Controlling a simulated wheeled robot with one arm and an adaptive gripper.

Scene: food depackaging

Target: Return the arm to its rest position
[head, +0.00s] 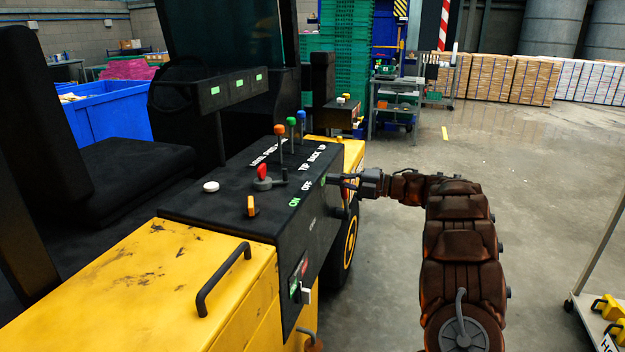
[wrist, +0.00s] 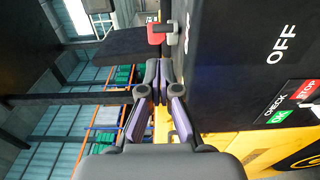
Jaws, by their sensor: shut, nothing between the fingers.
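My arm (head: 459,245) reaches up on the right and bends left toward the yellow and black vehicle. My gripper (head: 335,180) is at the right side of the black control console (head: 225,205), close to its edge; I cannot tell if it touches. In the wrist view my gripper (wrist: 158,82) is shut with nothing between its fingers. The console's dark side with the word OFF (wrist: 281,45) is to its right. A red and grey control (wrist: 164,30) shows beyond the fingertips.
The console carries a red-topped lever (head: 263,172), several ball-topped levers and a yellow switch (head: 251,206). A black handle (head: 222,280) is on the yellow body. A cart (head: 600,290) stands at the right edge. Open floor (head: 390,290) lies between vehicle and cart.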

